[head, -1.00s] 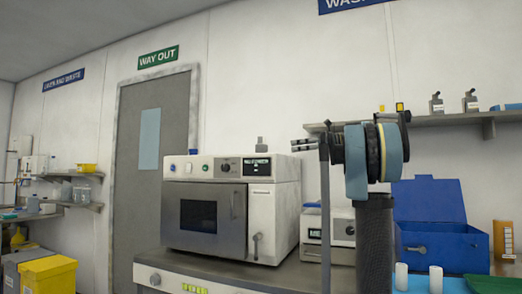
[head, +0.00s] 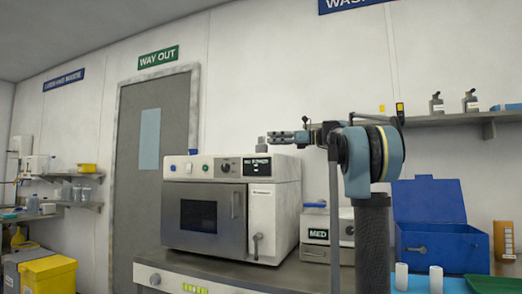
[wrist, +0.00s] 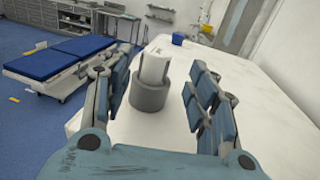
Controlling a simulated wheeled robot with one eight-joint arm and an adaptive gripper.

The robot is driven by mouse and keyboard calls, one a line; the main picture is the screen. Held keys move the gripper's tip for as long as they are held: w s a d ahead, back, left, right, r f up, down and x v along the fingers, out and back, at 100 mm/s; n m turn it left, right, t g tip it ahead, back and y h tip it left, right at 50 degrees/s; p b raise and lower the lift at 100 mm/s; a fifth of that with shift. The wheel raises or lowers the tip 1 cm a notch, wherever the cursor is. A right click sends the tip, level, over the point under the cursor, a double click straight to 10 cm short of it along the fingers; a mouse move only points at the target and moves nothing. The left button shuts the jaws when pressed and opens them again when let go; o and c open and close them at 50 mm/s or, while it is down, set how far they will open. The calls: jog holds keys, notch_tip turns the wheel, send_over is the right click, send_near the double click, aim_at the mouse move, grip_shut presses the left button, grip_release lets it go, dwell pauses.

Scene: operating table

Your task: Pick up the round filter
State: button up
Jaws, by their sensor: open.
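The round filter appears to be the small grey cylinder with a narrower pale top; in the head view it (head: 262,146) stands upright on top of the white steriliser (head: 272,222). In the wrist view the filter (wrist: 150,96) stands on a pale surface, between and beyond my open fingers, with a gap on both sides. My gripper (head: 274,137) points left in the head view, close to the filter's right side, at about its height. In the wrist view my gripper (wrist: 160,62) has its blue-padded fingers spread and holds nothing.
A shelf with bottles (head: 470,101) is on the wall at right. A blue box (head: 430,205) with its lid up and white cylinders (head: 402,276) stand at lower right. A small MED unit (head: 318,235) is beside the steriliser.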

aim_at(262, 139)
jog(key=shift+w+a, duration=0.15)
jog(key=shift+a, duration=1.35)
jog(key=shift+w+a, duration=0.15)
jog(key=shift+a, duration=1.3)
jog(key=shift+c, duration=0.6)
jog(key=c, duration=1.1)
